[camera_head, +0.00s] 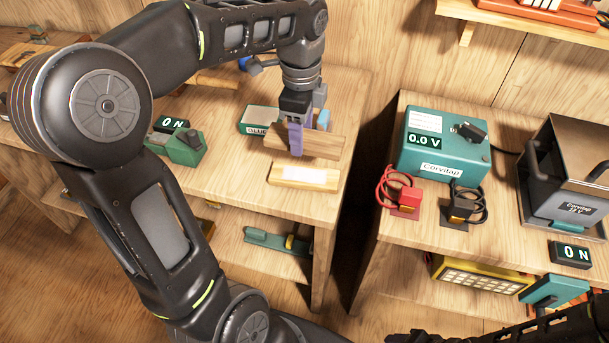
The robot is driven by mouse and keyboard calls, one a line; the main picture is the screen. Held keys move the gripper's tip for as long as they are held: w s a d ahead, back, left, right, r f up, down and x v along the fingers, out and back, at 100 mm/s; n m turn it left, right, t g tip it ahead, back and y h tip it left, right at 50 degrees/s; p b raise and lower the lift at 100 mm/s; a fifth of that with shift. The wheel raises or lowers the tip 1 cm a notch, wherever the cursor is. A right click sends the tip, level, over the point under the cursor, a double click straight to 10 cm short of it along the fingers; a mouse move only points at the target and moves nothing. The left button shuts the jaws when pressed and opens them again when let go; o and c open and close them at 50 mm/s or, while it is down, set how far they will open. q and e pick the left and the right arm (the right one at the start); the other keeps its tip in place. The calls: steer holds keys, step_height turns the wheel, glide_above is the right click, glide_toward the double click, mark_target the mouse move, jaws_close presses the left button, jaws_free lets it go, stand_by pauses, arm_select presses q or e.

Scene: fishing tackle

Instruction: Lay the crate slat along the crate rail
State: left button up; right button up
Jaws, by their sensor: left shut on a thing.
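My left gripper (297,140) points down over the bench on the left, its purple finger in front of a wooden piece. It is shut on this piece, which looks like the crate slat (322,146); the grip hides part of it. The rail lies near the front edge of the bench. In this view I cannot tell how high the slat is above the bench. My right gripper is not visible.
A green box marked GLUE (254,122) stands left of the slat, with a green device (186,147) farther left. A gap separates this bench from the right one, which holds a teal Corvitap unit (440,145), red (405,200) and black clamps, and a grey machine (570,170).

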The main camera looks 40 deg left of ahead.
arm_select(q)
glide_above(302, 174)
steer(key=shift+f, duration=3.15)
steer(key=shift+f+p, duration=0.3)
steer(key=shift+f, duration=1.55)
steer(key=shift+f, duration=0.1)
steer(key=o, duration=1.4)
step_height(302, 174, up, 12)
steer(key=shift+r, duration=0.15)
